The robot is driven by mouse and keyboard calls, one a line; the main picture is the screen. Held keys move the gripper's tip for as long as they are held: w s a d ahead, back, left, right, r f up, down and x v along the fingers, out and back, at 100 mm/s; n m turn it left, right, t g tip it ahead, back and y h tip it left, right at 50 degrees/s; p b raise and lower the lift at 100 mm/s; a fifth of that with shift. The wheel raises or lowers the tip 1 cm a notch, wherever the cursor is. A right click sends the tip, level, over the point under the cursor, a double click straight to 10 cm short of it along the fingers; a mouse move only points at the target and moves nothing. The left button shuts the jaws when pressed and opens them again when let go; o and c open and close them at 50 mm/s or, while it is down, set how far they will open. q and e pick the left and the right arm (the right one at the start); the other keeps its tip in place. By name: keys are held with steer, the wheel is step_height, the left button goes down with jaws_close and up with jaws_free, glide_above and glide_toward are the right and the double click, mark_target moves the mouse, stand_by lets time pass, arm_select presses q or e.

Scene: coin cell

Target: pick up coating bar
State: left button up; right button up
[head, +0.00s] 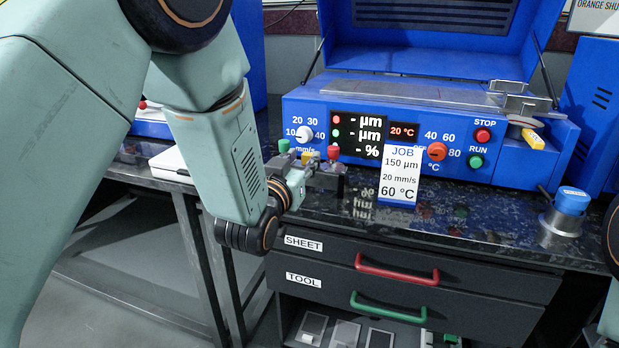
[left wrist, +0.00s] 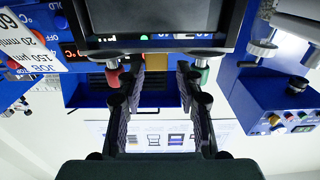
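A small stand with green (head: 284,147), yellow (head: 310,157) and red (head: 333,153) tops is on the dark worktop, in front of the blue machine. These look like the coating bars, but their bodies are mostly hidden. My left gripper (head: 303,178) is just in front of the stand. In the left wrist view my left gripper (left wrist: 156,85) is open, its fingers apart with nothing between them. The red (left wrist: 113,78), yellow (left wrist: 156,62) and green (left wrist: 201,70) tops lie near its fingertips. Contact cannot be told. My right gripper is out of view.
The blue machine (head: 440,115) has its lid raised and a job card (head: 401,175) at its front. Below the worktop are the SHEET drawer (head: 330,257) and TOOL drawer (head: 330,285), both with handles. A blue-capped metal container (head: 568,212) stands at the right.

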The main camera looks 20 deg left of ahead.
mark_target(307, 158)
arm_select(q)
steer(key=w, duration=0.1)
steer(key=w+b, duration=0.1)
steer(key=w, duration=0.1)
steer(key=shift+w+d+f, duration=0.2)
steer(key=shift+d+f, duration=0.05)
steer(key=shift+w, duration=0.4)
steer(key=shift+s+r, duration=0.1)
steer(key=c, duration=0.4)
jaws_close()
